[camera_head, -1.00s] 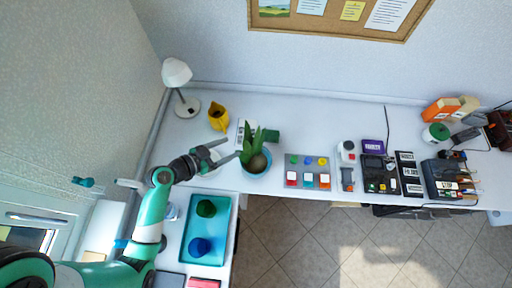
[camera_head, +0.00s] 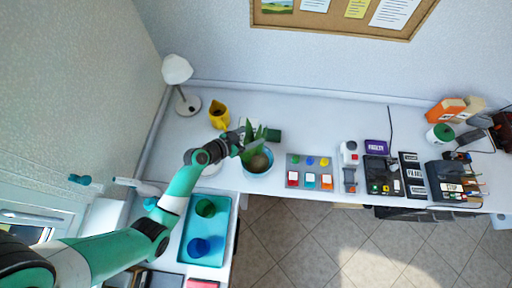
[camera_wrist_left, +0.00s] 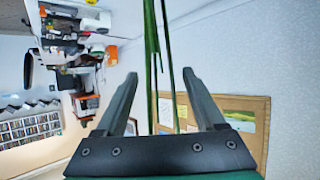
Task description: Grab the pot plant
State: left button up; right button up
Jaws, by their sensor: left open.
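The pot plant (camera_head: 258,163) stands on the white desk, a blue round pot with brown soil and long green leaves. My left gripper (camera_head: 240,138) is at the upper left of the plant, among or just beside its leaves. In the left wrist view the gripper (camera_wrist_left: 158,85) is open, its two fingers apart. Thin green leaves (camera_wrist_left: 154,40) stand between the fingers and do not appear to be pinched. The pot itself is out of the wrist view. My right gripper is not in view.
A yellow pitcher (camera_head: 219,115) and a white lamp (camera_head: 188,104) stand behind, to the left. A blue tray (camera_head: 225,215) lies in front. A panel with coloured buttons (camera_head: 310,171) is right of the pot. A dark green box (camera_head: 273,135) is behind the plant.

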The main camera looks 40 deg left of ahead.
pick_arm(q)
jog(key=shift+w+f, duration=0.1)
jog(key=shift+w, duration=0.15)
grip_shut()
dwell(1.2)
jog(key=shift+r, duration=0.2)
